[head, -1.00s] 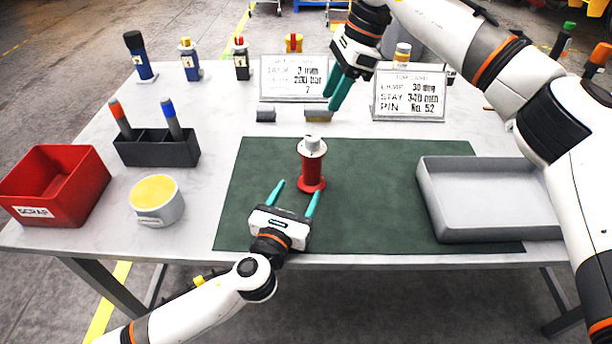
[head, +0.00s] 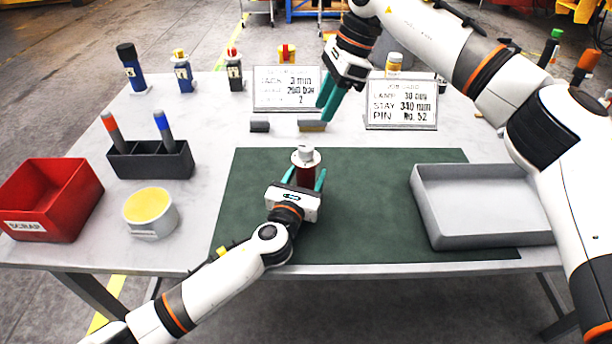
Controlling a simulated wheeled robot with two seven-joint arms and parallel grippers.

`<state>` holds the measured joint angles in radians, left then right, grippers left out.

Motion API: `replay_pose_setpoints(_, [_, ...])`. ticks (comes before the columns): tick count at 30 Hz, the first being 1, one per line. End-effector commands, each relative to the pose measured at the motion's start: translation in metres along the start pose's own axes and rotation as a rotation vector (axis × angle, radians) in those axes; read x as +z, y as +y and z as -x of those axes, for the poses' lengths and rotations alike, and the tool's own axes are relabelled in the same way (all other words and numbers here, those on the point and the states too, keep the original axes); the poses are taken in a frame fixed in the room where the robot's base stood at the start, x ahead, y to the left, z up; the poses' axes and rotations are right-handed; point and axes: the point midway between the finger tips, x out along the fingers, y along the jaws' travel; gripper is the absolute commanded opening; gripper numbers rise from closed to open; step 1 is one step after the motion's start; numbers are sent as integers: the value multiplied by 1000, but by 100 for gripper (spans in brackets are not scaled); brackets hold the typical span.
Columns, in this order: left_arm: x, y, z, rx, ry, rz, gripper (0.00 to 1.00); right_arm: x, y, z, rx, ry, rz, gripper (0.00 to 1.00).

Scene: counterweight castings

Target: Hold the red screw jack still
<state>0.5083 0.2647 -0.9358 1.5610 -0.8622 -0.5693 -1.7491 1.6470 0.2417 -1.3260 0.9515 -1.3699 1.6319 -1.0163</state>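The red screw jack (head: 306,173) stands upright on the green mat (head: 380,215), its pale round head on top. My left gripper (head: 304,178) reaches in from the front, with one teal finger on each side of the jack's body. Its fingers look apart, with a small gap to the jack; its palm hides the jack's base. My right gripper (head: 328,108) hangs over the back of the table, pointing down near a small grey block with a tan underside (head: 312,126). Its two fingers overlap in this view, so its opening is unclear. I see nothing between them.
A grey tray (head: 432,238) lies on the right. A red scrap bin (head: 75,215), a yellow-topped tub (head: 170,222) and a marker holder (head: 150,166) stand left. Two sign cards (head: 286,105) (head: 402,118), another small block (head: 259,126) and several bottles line the back.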

Motion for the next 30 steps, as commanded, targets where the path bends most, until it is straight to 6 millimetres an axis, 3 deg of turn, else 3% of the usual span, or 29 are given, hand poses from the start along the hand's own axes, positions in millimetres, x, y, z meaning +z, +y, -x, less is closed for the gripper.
replay_pose_setpoints(1, [0, 0, 0, 0, 0, 0, 48, 0, 0, 0, 0, 0, 0, 36])
replay_pose_setpoints(10, [0, 0, 0, 0, -1, 0, 0, 0, 0, 0, 0, 0, 0, 36])
replay_pose_setpoints(11, [0, 0, 0, 0, -1, 0, 0, 0, 0, 0, 0, 0, 0, 36])
replay_pose_setpoints(14, [0, 0, 0, 0, -1, -1, 0, -1, 0, -3, 0, 10, -6, 51])
replay_pose_setpoints(20, [1, 0, 0, 0, -1, -1, 0, -25, -5, -42, -2, 209, -139, 51])
replay_pose_setpoints(25, [1, 0, 0, 0, -1, -1, 0, -69, -21, -82, -72, 577, -454, 51])
replay_pose_setpoints(30, [1, 0, 0, 0, -2, -1, 0, -98, -39, -91, -255, 951, -868, 51])
